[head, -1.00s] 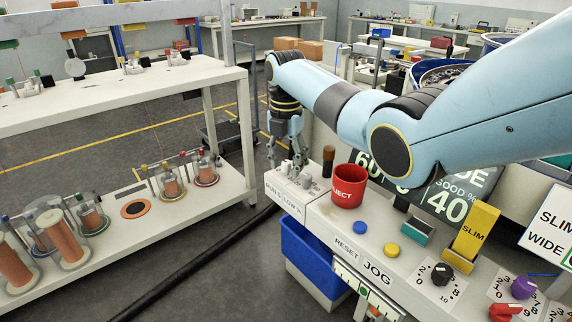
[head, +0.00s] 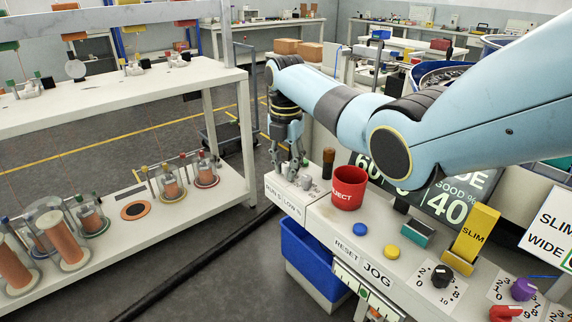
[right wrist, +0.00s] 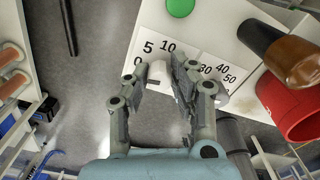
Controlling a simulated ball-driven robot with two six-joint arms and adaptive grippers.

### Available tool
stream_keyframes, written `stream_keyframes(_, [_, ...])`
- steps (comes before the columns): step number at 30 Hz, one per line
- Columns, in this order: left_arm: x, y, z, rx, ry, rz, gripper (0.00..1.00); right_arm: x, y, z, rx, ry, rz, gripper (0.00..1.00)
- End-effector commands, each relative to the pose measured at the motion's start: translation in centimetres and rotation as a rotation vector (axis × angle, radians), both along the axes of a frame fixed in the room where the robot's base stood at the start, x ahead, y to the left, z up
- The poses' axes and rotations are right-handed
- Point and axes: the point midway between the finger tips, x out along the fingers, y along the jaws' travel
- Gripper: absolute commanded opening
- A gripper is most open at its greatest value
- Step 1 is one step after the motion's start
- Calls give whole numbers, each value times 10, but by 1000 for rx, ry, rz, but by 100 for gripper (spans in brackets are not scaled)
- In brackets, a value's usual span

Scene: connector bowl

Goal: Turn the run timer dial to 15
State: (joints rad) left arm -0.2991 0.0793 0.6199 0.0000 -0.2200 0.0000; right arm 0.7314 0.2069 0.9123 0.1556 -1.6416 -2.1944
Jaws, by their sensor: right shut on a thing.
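My right gripper (head: 288,164) reaches down over the far end of the white console, at the panel (head: 284,195) lettered RUN S and LOW %. In the right wrist view its two fingers (right wrist: 160,75) are shut on a white dial (right wrist: 158,72), the run timer dial. Numbers 0, 5 and 10 show around this dial; the fingers hide the rest of its scale. I cannot tell which number it points to. A second pale dial (right wrist: 221,98) is beside the right finger, near 30, 40 and 50. My left gripper is not in view.
A red cup (head: 348,188) marked REJECT and a dark brown cylinder (head: 328,163) stand close to the right of the gripper. A green round button (right wrist: 180,7) is beyond the dial scales. A blue bin (head: 308,262) is below the console.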

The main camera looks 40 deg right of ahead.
Motion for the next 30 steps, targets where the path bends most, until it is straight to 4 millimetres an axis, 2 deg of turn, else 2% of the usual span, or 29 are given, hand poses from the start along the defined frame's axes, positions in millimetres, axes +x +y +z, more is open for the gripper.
stream_keyframes(11, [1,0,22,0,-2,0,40,0,0,4,0,1,-208,0])
stream_keyframes(30, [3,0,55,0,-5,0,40,2,0,2,-1,-1,-812,0])
